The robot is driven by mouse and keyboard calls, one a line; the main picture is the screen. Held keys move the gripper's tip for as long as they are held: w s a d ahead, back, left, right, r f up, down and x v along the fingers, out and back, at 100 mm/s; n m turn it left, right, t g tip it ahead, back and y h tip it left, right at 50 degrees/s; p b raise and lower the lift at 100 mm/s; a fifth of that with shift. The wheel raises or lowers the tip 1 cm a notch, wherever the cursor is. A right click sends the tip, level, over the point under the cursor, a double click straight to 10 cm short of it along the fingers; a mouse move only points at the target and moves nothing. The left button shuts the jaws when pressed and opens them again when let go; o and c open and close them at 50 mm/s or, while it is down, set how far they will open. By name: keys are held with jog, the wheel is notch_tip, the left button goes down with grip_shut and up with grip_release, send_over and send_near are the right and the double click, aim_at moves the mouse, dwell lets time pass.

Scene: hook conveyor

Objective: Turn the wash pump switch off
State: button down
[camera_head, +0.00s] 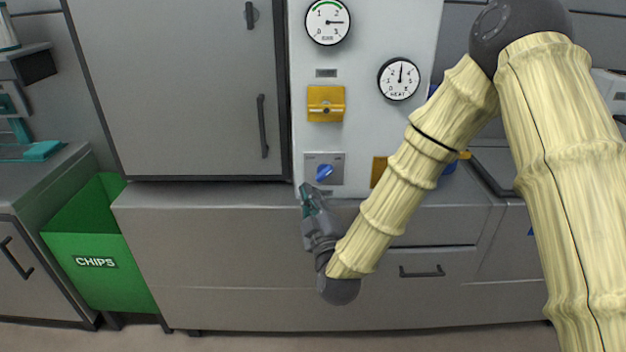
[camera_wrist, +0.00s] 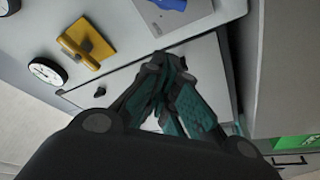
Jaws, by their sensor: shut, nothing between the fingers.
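A blue rotary knob (camera_head: 324,173) on a square grey plate sits low on the white panel, turned at a slant. A yellow switch (camera_head: 326,103) is above it. I cannot read which label names the wash pump. My gripper (camera_head: 306,190) is shut and empty, just below and left of the blue knob's plate, apart from the knob as far as I can tell. In the wrist view its teal fingers (camera_wrist: 164,62) meet below a blue part (camera_wrist: 167,4) at the top edge, and a yellow plate with a handle (camera_wrist: 88,44) is at upper left.
A second yellow plate (camera_head: 379,171) is partly hidden behind my arm. Two gauges, one at the top (camera_head: 327,22) and one to the right (camera_head: 399,79), are on the panel. A grey cabinet door (camera_head: 180,90) stands left, and a green chips bin (camera_head: 95,250) is at lower left.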

aim_at(325, 173)
jog(key=shift+w, duration=0.1)
jog(key=p+x, duration=0.1)
jog(key=x, duration=0.8)
jog(key=shift+w, duration=0.2)
jog(key=shift+w+d+f+p, duration=0.2)
jog(key=shift+d+f+p, duration=0.15)
jog(key=shift+d+f, duration=0.95)
jog(key=shift+f, duration=0.15)
